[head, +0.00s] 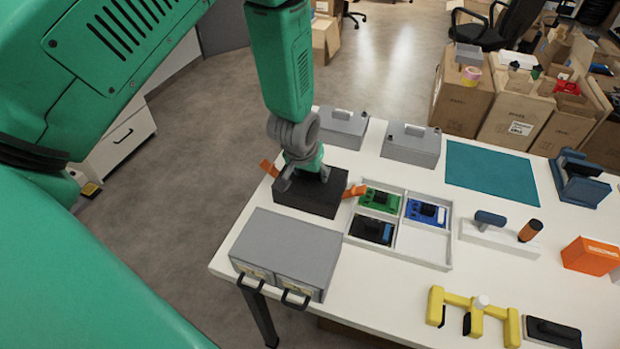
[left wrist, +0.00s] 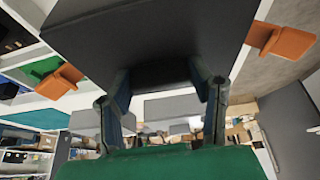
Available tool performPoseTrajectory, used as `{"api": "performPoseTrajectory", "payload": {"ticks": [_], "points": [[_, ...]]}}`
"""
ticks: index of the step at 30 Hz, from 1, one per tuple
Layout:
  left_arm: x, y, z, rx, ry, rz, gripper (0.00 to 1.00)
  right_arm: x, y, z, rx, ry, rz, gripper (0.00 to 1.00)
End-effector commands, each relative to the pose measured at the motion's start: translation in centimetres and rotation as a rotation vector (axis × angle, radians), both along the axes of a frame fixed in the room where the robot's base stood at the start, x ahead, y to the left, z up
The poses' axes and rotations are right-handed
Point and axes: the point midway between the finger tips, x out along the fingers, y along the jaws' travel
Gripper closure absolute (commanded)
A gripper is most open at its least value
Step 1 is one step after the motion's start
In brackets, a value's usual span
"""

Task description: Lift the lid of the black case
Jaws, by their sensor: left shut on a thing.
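The black case (head: 308,203) stands on the white table at its far left, behind the grey drawer box. Its dark top fills the upper middle of the left wrist view (left wrist: 150,35). An orange latch sticks out on each side of it, left (head: 269,168) and right (head: 356,191). My left gripper (head: 303,182) comes down over the top of the case. In the left wrist view its two fingers (left wrist: 165,95) are shut on the dark handle (left wrist: 160,74) of the lid. I cannot tell whether the lid is apart from the case. My right gripper is not in view.
The grey drawer box (head: 285,252) stands close in front of the case. A white divided tray (head: 424,243) with circuit boards lies to its right. Two grey boxes (head: 342,128) (head: 411,145) stand behind. The teal mat (head: 490,172) is bare.

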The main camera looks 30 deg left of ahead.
Motion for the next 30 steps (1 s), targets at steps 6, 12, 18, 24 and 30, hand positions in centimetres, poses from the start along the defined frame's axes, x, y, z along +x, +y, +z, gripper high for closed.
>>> {"api": "performPoseTrajectory", "payload": {"ticks": [6, 12, 18, 24, 30], "points": [[-0.1, 0.1, -0.2, 0.012, 0.005, 0.005, 0.85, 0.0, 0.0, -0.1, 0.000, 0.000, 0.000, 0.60], [0.0, 0.2, 1.6, 0.010, 0.001, 0.005, 0.85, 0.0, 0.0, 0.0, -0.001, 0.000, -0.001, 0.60], [-0.1, 0.4, 5.9, 0.008, -0.004, 0.006, 0.85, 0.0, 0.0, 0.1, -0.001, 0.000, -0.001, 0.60], [-0.1, 0.3, 9.0, 0.010, 0.000, 0.006, 0.85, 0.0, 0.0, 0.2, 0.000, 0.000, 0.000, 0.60], [-0.1, 0.2, 10.0, 0.010, 0.001, 0.006, 0.85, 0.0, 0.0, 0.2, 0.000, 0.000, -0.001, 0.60]]}}
